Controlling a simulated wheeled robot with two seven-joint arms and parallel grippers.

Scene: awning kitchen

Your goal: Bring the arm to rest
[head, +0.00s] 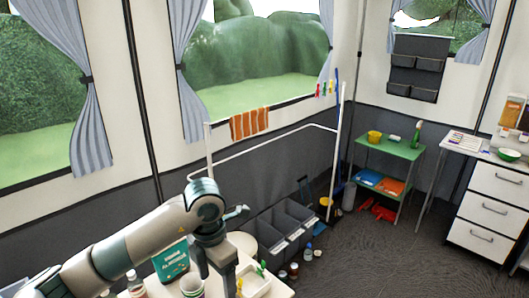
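My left arm (130,250) comes in from the lower left, bends at a raised joint, and points down at its end. My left gripper (217,274) hangs over the near table at the bottom of the view. Its fingers look apart, with nothing seen between them. A striped cup (192,287) stands just left of it, and a white tray (258,283) with small coloured clips lies just right. I cannot tell whether the gripper touches either. My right gripper is not in view.
On the near table (285,291) are a green box (171,262) and bottles (135,284). Grey bins (285,230) stand behind it, near a white rail frame (270,137). A green shelf cart (390,147) and white drawers (485,210) stand right. The dark floor (400,260) at lower right is clear.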

